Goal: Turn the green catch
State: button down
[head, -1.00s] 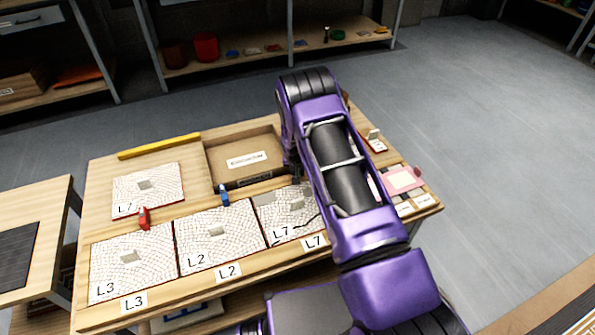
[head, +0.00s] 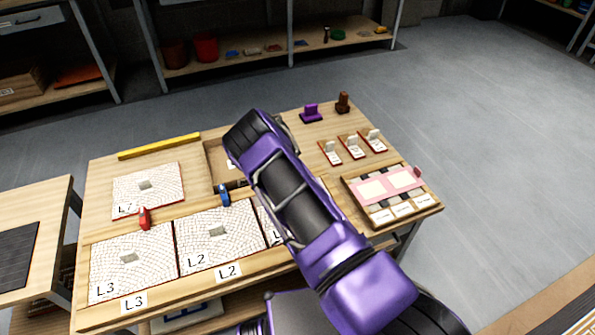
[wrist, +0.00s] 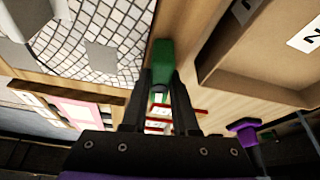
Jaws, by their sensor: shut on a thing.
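The green catch (wrist: 161,58) stands out in the wrist view, between the two dark fingers of my gripper (wrist: 160,84), which is shut on it. It lies on the wooden strip between a mosaic panel (wrist: 115,22) and the wooden tray (wrist: 222,62). In the head view my purple arm hides the green catch, the gripper and most of the right-hand front panel. The red catch (head: 144,217) and blue catch (head: 224,193) stand at the back edges of the L3 panel (head: 110,262) and L2 panel (head: 205,255).
Another mosaic panel (head: 150,188) lies at the back left, below a yellow bar (head: 158,146). At right are several red-based holders (head: 352,147), a pink-topped board (head: 376,188), a purple block (head: 311,113) and a brown piece (head: 342,103).

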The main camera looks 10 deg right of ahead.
jog(key=shift+m+g, duration=0.4)
jog(key=shift+m, duration=0.6)
jog(key=c, duration=0.7)
grip_release()
jog(key=p+v, duration=0.1)
jog(key=v, duration=1.6)
jog(key=shift+w+a+r+p, duration=0.15)
jog(key=shift+a+p, duration=0.1)
jog(key=shift+p, duration=0.15)
